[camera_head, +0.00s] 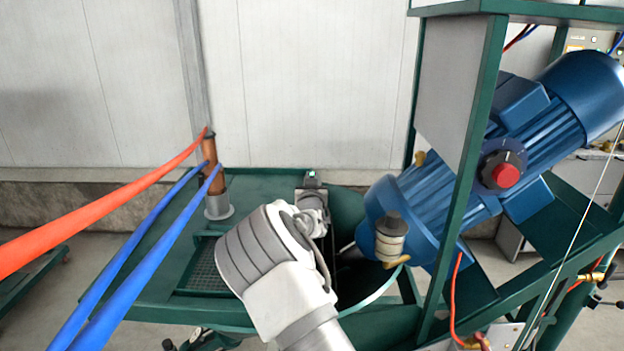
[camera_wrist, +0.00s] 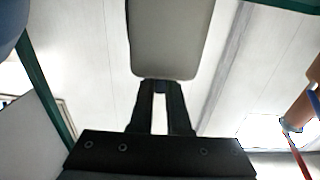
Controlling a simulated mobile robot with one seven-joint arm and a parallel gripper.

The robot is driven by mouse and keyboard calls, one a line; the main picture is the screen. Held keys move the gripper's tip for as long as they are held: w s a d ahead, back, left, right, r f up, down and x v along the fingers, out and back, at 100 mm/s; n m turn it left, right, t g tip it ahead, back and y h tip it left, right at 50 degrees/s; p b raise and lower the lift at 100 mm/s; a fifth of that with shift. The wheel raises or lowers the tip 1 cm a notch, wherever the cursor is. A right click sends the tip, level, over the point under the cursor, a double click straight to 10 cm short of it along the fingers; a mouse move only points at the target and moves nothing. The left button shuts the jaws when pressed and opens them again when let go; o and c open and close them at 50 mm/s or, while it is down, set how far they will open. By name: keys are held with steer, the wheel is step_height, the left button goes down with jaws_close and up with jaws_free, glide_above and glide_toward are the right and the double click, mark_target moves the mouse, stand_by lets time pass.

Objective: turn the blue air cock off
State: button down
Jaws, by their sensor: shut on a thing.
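I cannot pick out a blue air cock for sure in either view. In the wrist view my gripper (camera_wrist: 160,88) points up the picture, its two black fingers a little apart. Their tips meet a pale grey rounded block (camera_wrist: 172,40), which they are shut on. What this block belongs to is not clear. In the head view my white and grey arm reaches over the green frame, and its wrist is near the middle. The fingers and the held block are hidden there.
A large blue motor (camera_head: 535,125) leans on the green frame (camera_head: 150,275) at right, close to my arm. A copper-coloured post (camera_head: 213,160) stands at left with red (camera_head: 110,208) and blue hoses (camera_head: 150,265). A green upright (camera_head: 470,150) stands before the motor.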

steer(key=shift+d+f, duration=0.1)
steer(key=shift+y+b, duration=0.3)
steer(key=shift+b, duration=0.05)
steer(key=shift+d+n+y+b, duration=0.1)
steer(key=shift+n+y+b, duration=0.65)
steer(key=shift+y, duration=0.25)
steer(key=shift+n+g+y+b, duration=0.4)
steer(key=shift+n+y, duration=0.55)
steer(key=shift+y, duration=0.35)
steer(key=shift+n+g+y, duration=0.3)
steer(key=shift+n+y, duration=0.2)
steer(key=shift+y, duration=0.3)
steer(key=c, duration=0.9)
jaws_free()
steer(key=shift+a, duration=0.2)
steer(key=shift+s, duration=0.1)
